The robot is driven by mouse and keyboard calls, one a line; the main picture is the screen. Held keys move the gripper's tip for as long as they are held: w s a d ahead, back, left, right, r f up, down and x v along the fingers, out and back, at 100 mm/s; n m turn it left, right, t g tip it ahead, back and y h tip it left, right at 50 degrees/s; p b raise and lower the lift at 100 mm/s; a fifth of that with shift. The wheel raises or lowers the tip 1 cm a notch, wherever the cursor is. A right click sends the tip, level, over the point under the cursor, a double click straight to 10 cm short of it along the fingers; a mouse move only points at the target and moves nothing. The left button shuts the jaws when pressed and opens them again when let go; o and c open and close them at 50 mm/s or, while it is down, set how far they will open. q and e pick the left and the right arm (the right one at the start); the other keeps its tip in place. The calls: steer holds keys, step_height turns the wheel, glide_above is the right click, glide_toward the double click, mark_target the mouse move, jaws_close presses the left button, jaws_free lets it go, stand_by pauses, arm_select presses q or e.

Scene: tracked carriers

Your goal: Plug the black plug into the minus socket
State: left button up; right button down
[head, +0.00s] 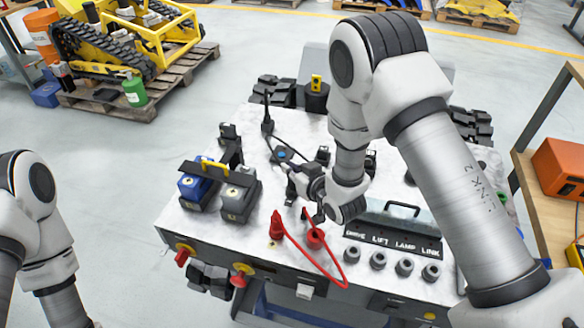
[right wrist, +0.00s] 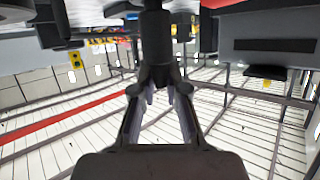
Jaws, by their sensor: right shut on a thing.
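My right gripper (head: 293,186) reaches in over the middle of the work surface, above the red connectors. In the right wrist view the right gripper (right wrist: 157,88) is shut on the black plug (right wrist: 155,42), a dark cylinder between its fingertips. In the head view the plug is small and hard to separate from the dark fingers. A black cable runs from a black post (head: 267,126) towards the gripper. I cannot make out a minus marking, so I cannot identify the minus socket. My left arm shows at the left edge, with its gripper out of view.
A red connector (head: 277,226) and another red one (head: 315,238) stand in front, joined by a looping red cable (head: 322,272).

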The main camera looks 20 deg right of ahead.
steer(key=shift+s+f+b, duration=0.1)
steer(key=shift+f+b, duration=0.25)
steer(key=shift+f, duration=0.15)
steer(key=c, duration=1.3)
jaws_free()
steer(key=shift+o, duration=0.9)
steer(key=shift+f, duration=0.1)
step_height(320, 180, up, 10)
steer(key=shift+w, duration=0.2)
